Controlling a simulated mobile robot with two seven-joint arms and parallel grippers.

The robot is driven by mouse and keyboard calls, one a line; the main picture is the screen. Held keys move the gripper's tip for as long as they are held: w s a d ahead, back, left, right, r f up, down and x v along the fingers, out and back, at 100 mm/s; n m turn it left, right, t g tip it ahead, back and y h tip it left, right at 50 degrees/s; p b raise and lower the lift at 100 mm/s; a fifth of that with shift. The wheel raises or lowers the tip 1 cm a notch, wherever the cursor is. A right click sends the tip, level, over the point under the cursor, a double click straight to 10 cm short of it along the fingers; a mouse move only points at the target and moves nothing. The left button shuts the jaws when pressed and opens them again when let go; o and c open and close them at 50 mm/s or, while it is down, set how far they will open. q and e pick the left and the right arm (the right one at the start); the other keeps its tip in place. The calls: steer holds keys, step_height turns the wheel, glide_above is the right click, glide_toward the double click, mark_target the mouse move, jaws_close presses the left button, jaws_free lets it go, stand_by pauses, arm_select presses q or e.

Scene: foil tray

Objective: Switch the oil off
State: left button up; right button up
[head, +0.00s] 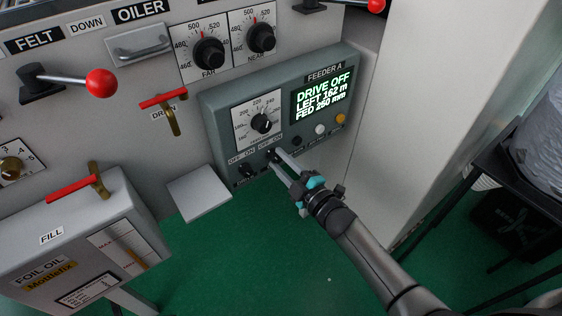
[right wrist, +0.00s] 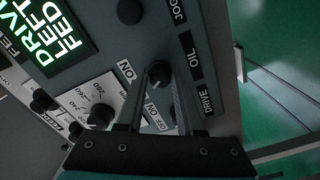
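The oil switch (right wrist: 160,73) is a small dark rotary knob low on the grey FEEDER A panel (head: 222,108). Its OIL label (right wrist: 194,60) and ON label show in the right wrist view. My right gripper (head: 272,156) reaches the knob from the lower right. Its two fingertips stand on either side of the knob and look closed against it. My left gripper is not in view.
The drive switch (head: 247,172) is close to the left of the oil switch. The display (head: 322,94) reads DRIVE OFF. A dial (head: 263,123) is above the switches. White and amber buttons are to the right. A foil oil box (head: 75,240) stands at lower left.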

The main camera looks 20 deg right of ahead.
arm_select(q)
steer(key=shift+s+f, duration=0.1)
arm_select(e)
steer(key=o, duration=0.4)
steer(key=shift+o, duration=0.2)
steer(key=shift+s+d, duration=0.2)
steer(key=shift+s, duration=0.3)
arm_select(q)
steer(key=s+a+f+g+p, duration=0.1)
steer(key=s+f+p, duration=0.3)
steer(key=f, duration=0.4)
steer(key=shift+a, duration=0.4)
arm_select(e)
steer(key=v, duration=1.4)
steer(key=shift+s, duration=0.1)
